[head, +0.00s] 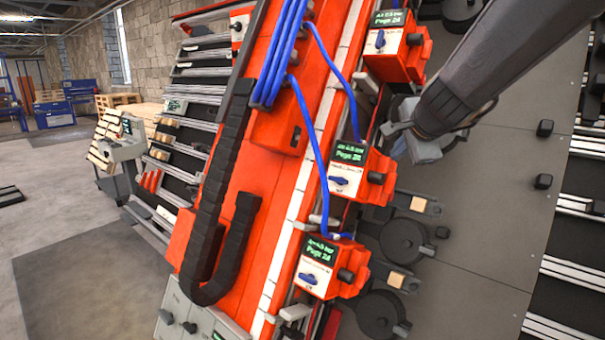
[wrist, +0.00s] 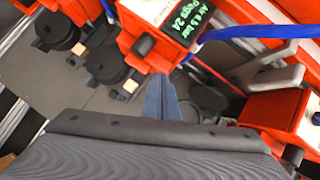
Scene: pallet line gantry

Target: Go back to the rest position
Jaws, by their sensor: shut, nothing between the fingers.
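My gripper (wrist: 160,84) shows in the wrist view as blue-grey fingers pressed together, shut and empty. The fingers lie in front of the lower edge of a red box with a green-lettered display (wrist: 165,14); I cannot tell whether they touch it. In the head view my dark arm comes in from the upper right. It ends beside the middle red display box (head: 352,172), over the grey panel, where the fingertips are hard to make out.
A lower red display box (head: 328,265) and an upper one (head: 396,45) sit along the tilted red beam (head: 240,195). Blue hoses (head: 310,135) run to the boxes. Black round parts (head: 402,240) lie close by. The grey panel (head: 490,220) is mostly clear at right.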

